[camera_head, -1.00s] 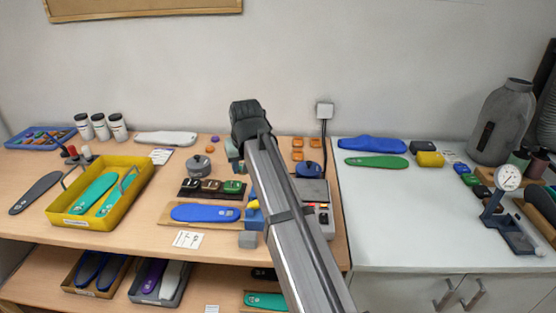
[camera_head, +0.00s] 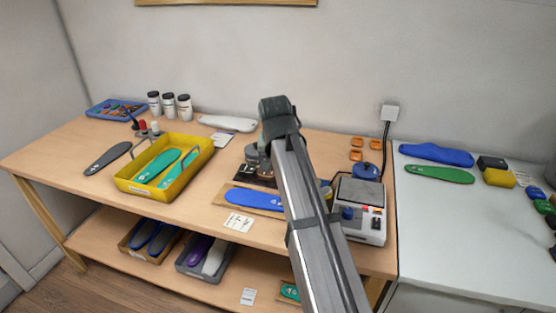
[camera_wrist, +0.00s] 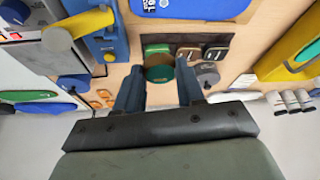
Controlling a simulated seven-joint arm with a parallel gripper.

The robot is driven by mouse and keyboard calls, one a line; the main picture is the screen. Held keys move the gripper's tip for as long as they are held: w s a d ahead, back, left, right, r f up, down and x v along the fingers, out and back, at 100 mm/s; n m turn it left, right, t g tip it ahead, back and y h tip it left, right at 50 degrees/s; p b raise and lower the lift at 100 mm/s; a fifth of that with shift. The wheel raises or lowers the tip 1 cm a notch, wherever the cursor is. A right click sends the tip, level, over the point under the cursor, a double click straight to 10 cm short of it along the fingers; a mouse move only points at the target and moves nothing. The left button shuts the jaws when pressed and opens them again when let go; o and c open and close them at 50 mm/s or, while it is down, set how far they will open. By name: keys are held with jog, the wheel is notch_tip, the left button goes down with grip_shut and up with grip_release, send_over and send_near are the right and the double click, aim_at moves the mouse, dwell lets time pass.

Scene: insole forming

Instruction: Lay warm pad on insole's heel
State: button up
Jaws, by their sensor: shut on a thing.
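A blue insole (camera_head: 254,199) lies on a wooden board (camera_head: 222,194) near the table's front edge. My arm hides its right end, and part of it shows in the wrist view (camera_wrist: 195,8). My gripper (camera_wrist: 160,88) is shut on a small rounded pad (camera_wrist: 159,73), brownish with a green edge. The pad's full shape and exact grip are hard to see. In the head view my arm hides the fingertips and the pad. The gripper is beyond the insole, near a dark holder (camera_head: 258,181) with several coloured pieces.
A heater box (camera_head: 363,226) with a grey plate stands right of my arm. Several orange pieces (camera_head: 356,155) lie behind it. A yellow tray (camera_head: 143,190) with green insoles is on the left. A grey round object (camera_wrist: 207,75) sits near the gripper. A white counter (camera_head: 470,230) adjoins the table.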

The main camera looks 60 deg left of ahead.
jog(key=shift+f, duration=6.45)
jog(key=shift+f, duration=0.2)
jog(key=o, duration=1.1)
jog(key=shift+o, duration=0.2)
jog(key=o, duration=0.3)
jog(key=shift+o, duration=0.2)
jog(key=shift+r, duration=0.1)
notch_tip(320, 180, up, 8)
